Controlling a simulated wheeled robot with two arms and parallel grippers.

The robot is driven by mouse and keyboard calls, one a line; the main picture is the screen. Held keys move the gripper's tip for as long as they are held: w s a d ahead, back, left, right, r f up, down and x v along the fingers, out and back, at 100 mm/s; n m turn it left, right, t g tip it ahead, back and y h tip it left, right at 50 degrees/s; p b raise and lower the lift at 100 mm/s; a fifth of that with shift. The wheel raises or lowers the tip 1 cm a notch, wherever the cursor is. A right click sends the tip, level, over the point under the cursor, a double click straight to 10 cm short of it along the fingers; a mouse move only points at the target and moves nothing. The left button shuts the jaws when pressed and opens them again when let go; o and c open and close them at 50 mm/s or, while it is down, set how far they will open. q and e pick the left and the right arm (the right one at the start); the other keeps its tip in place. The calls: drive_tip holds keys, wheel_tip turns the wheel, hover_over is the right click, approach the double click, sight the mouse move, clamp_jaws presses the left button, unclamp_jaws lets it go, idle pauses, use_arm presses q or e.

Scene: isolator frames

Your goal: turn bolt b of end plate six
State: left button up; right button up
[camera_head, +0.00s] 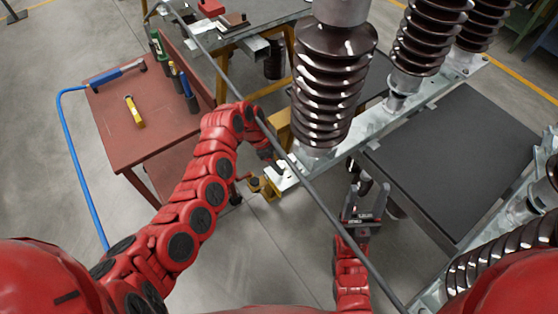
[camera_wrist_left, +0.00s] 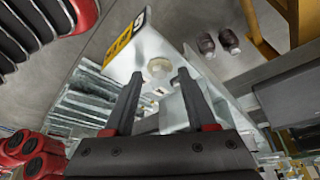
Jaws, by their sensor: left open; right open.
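A pale end plate (camera_wrist_left: 190,62) with a yellow and black label (camera_wrist_left: 125,38) is in front of my left gripper (camera_wrist_left: 159,75) in the left wrist view. The label's characters are too small to read surely. A round pale bolt head (camera_wrist_left: 159,67) shows on the plate between my left fingertips. The fingers are open; contact with the bolt cannot be told. In the head view the plate (camera_head: 282,178) sits at the frame's near end, below the brown insulator, beside my left gripper (camera_head: 268,153). My right gripper (camera_head: 366,195) is open and empty, right of the plate.
A brown ribbed insulator (camera_head: 335,85) rises close by on the steel frame. A thin dark bar crosses the head view diagonally. A red-brown table (camera_head: 115,110) with tools and a blue hose stands left. A dark flat panel (camera_head: 450,160) lies right.

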use_arm(q)
clamp_jaws()
idle(0.3)
